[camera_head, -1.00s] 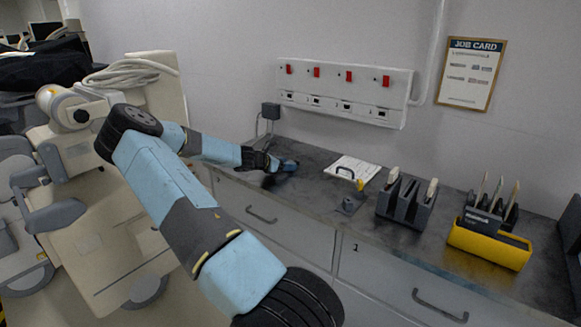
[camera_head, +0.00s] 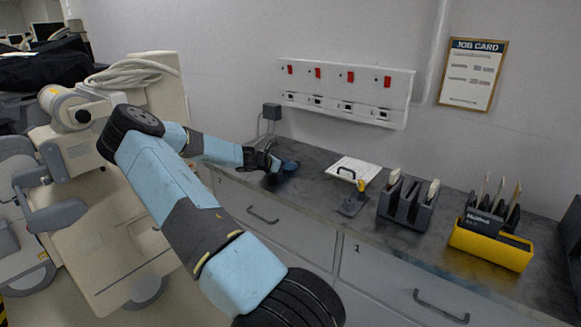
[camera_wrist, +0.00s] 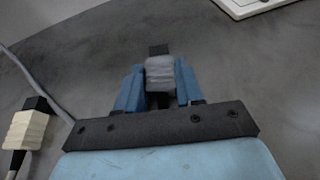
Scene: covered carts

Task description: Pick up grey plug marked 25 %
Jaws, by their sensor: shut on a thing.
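A grey ribbed plug (camera_wrist: 160,78) with a dark tip sits between the blue fingers of my gripper (camera_wrist: 158,70) in the wrist view. The fingers press on it from both sides, so my gripper is shut on it. No marking is readable on the plug. In the head view my gripper (camera_head: 287,166) is low over the left end of the dark worktop, and the plug is too small to make out. A cream plug (camera_wrist: 26,130) with a black end and a grey cable lies to the left of my gripper in the wrist view.
A white panel with a handle (camera_head: 356,165) lies right of my gripper. Beyond it are a small stand (camera_head: 352,206), a dark slotted rack (camera_head: 405,208) and a yellow holder (camera_head: 490,247). A socket strip (camera_head: 345,100) is on the wall. A beige machine (camera_head: 100,220) stands left of the worktop.

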